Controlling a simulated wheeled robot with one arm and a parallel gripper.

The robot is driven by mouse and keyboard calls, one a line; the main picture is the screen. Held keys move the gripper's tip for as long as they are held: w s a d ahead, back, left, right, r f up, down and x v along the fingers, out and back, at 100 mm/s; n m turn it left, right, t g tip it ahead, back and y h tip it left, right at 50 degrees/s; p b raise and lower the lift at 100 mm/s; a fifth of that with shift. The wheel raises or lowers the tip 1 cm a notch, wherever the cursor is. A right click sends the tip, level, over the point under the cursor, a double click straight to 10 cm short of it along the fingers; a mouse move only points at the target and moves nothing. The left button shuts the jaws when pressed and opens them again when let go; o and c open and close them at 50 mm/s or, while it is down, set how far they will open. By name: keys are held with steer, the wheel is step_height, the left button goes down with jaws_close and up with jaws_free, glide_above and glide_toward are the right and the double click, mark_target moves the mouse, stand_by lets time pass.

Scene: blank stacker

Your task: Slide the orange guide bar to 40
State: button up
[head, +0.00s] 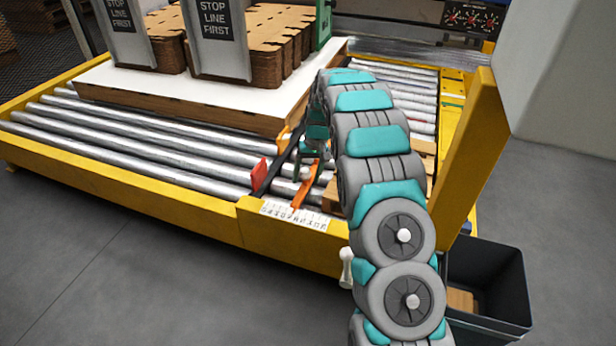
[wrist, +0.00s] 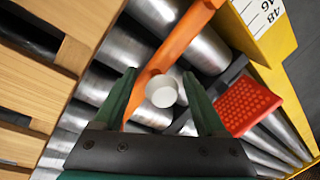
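The orange guide bar (head: 305,190) lies across the rollers, with its near end by the white number scale (head: 296,215). In the wrist view the bar (wrist: 178,40) runs diagonally, and a white round knob (wrist: 161,91) stands on it. The scale (wrist: 264,8) shows 46 and 48 at the top right; I cannot read which number the bar marks. My gripper (wrist: 160,76) is open, with its green fingers on either side of the knob and gaps visible. In the head view my gripper (head: 309,164) is small, low over the bar.
A red stop plate (head: 260,175) is left of the bar and shows close to the right finger in the wrist view (wrist: 248,105). A yellow frame (head: 135,198) borders the rollers. A dark bin (head: 490,275) stands right.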

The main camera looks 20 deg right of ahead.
steer(key=shift+r, duration=0.15)
step_height(320, 180, up, 8)
steer(key=d, duration=0.2)
steer(key=shift+s+f, duration=0.25)
steer(key=shift+s, duration=0.1)
